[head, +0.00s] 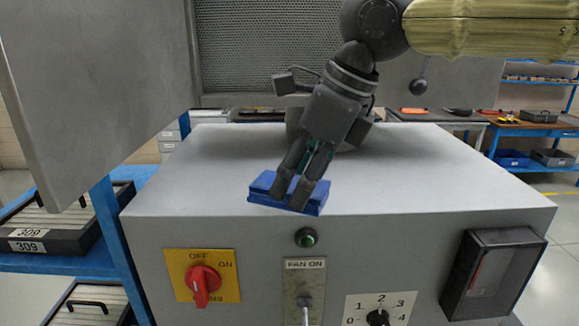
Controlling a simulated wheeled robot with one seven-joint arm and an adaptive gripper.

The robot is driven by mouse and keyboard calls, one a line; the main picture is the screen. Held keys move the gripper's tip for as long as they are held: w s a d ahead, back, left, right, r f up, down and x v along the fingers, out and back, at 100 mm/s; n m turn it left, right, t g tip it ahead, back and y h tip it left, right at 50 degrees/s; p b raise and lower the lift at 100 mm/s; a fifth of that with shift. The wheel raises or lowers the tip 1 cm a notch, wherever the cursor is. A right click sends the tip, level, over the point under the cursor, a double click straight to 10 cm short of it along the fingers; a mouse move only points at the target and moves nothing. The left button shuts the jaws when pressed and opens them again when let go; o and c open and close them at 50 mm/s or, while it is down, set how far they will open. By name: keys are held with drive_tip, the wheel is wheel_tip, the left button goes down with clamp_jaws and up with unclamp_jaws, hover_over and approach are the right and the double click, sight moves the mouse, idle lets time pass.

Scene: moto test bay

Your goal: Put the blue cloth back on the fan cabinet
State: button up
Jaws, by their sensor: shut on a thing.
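The blue cloth (262,190) is a small folded block near the front edge of the grey fan cabinet's top (420,190). My gripper (294,192) points down at the cloth with its fingers shut on it. The fingers cover part of the cloth's middle. The cloth appears to be at or just above the cabinet top; I cannot tell whether it touches. The cabinet front carries a red rotary switch (202,283), a green button (306,238), a "FAN ON" plate (305,277) and a numbered dial (379,314).
A grey panel (95,80) stands at the left. A blue rack (75,262) holds black cases marked 309 (45,235). A dark round object (300,122), partly hidden, is behind my gripper. The cabinet top is clear to the right. Workbenches (530,128) stand in the background.

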drive_tip(key=w+p, duration=0.1)
drive_tip(key=w, duration=0.1)
drive_tip(key=w+p, duration=0.1)
drive_tip(key=w, duration=0.2)
drive_tip(key=w+a, duration=0.1)
drive_tip(key=w, duration=0.2)
drive_tip(key=shift+w+f+p, duration=0.25)
drive_tip(key=shift+f+p, duration=0.15)
drive_tip(key=shift+w+p, duration=0.45)
drive_tip(key=shift+w, duration=0.1)
drive_tip(key=shift+f+p, duration=0.65)
drive_tip(key=shift+f, duration=1.15)
drive_tip(key=o, duration=0.9)
drive_tip(key=b+v, duration=0.3)
drive_tip(key=v, duration=0.9)
